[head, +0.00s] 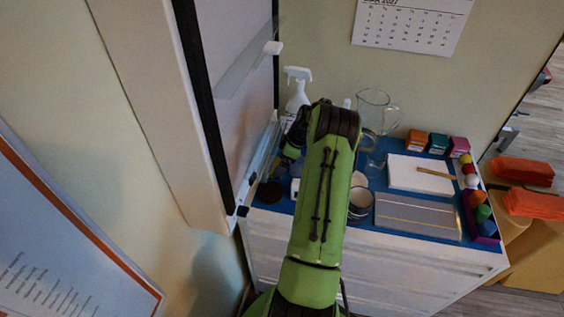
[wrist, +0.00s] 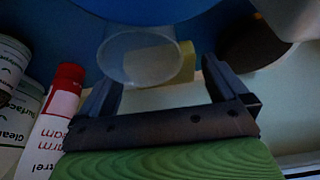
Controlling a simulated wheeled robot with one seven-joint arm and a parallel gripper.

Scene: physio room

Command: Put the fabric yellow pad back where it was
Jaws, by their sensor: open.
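My gripper (wrist: 160,76) is open in the wrist view, with its two dark fingers spread apart and nothing clamped between them. A pale yellow block-like thing (wrist: 187,62), probably the fabric yellow pad, shows beyond the fingertips, toward the right finger. A clear round glass or cup (wrist: 128,58) partly overlaps it; I cannot tell whether it touches it. In the head view my arm hides the yellow pad and most of my gripper, which is over the left part of the blue counter top (head: 378,181).
Bottles, one red-capped (wrist: 66,85), stand close left in the wrist view; a dark round thing (wrist: 252,45) is at right. A spray bottle (head: 297,92), glass jug (head: 374,110), white cup (head: 359,205), grey mat (head: 410,222) and cabinet panel (head: 160,130) surround the arm.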

